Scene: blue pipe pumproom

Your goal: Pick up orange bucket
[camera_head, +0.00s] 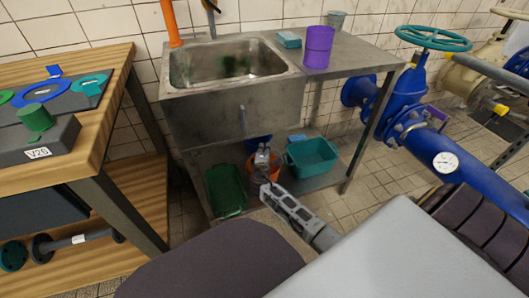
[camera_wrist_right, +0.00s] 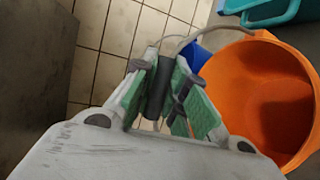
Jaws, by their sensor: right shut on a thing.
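The orange bucket (camera_head: 276,167) stands among other containers on the lower shelf of the sink table, partly hidden behind my right gripper (camera_head: 262,160). In the right wrist view the bucket (camera_wrist_right: 235,88) is large at the right, its open mouth facing the camera. A thin wire handle rises from it to a dark grey grip (camera_wrist_right: 160,88). My right gripper (camera_wrist_right: 166,85) is shut on this grip, between its green-padded fingers. From these frames I cannot tell whether the bucket's base touches the shelf. My left gripper is not in view.
A green tray (camera_head: 226,190) is left of the bucket and a teal basin (camera_head: 313,157) right of it. A blue container (camera_wrist_right: 196,56) is close behind. The sink (camera_head: 235,66) is above. A wooden workbench (camera_head: 118,100) stands left, blue pipes (camera_head: 440,152) right.

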